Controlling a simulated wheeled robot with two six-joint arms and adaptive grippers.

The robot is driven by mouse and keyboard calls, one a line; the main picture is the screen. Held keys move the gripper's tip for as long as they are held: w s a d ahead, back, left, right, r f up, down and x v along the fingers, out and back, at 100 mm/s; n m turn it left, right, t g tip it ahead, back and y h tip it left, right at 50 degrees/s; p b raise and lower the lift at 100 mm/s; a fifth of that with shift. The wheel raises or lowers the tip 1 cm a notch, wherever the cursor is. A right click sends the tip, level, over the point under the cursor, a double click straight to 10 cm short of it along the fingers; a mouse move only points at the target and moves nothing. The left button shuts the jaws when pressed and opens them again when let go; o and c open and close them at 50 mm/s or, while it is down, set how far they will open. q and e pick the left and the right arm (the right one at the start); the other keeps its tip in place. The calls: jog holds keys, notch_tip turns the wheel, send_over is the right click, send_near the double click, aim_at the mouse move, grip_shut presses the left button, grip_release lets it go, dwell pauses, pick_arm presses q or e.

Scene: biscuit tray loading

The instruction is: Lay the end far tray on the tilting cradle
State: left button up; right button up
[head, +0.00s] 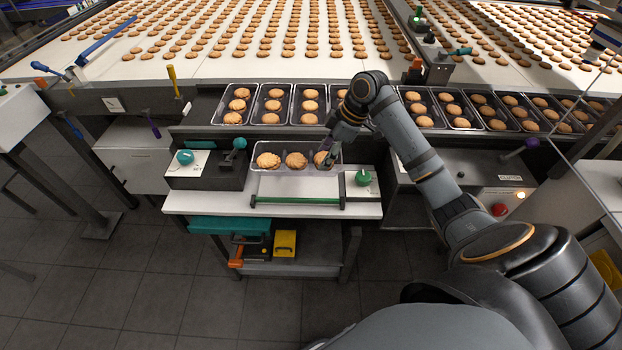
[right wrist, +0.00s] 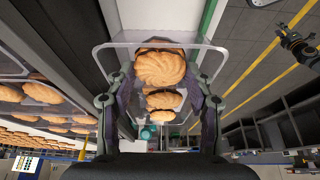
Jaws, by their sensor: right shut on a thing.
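My right gripper (head: 327,158) is shut on the right end of a shallow tray (head: 283,174) with three round biscuits in a row. In the right wrist view the tray's rim (right wrist: 112,46) spans between the two fingers (right wrist: 160,112). The cradle (head: 300,188), a pale plate with a green bar at its front, is on the small white-topped stand. The tray is over the cradle's back part and looks about level; I cannot tell whether it touches. A dark gripper-like shape, probably my left gripper (right wrist: 300,45), is at the right wrist view's edge; its jaws are unclear.
Several filled trays (head: 290,118) stand in a row behind the stand, with more to the right. A box with a teal knob (head: 185,157) is left of the cradle and a green knob (head: 363,177) right of it. A conveyor full of biscuits (head: 230,67) lies behind.

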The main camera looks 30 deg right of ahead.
notch_tip(320, 180, down, 8)
jog(key=shift+f, duration=0.15)
jog(key=o, duration=1.2)
jog(key=shift+c, duration=0.2)
jog(key=v, duration=1.2)
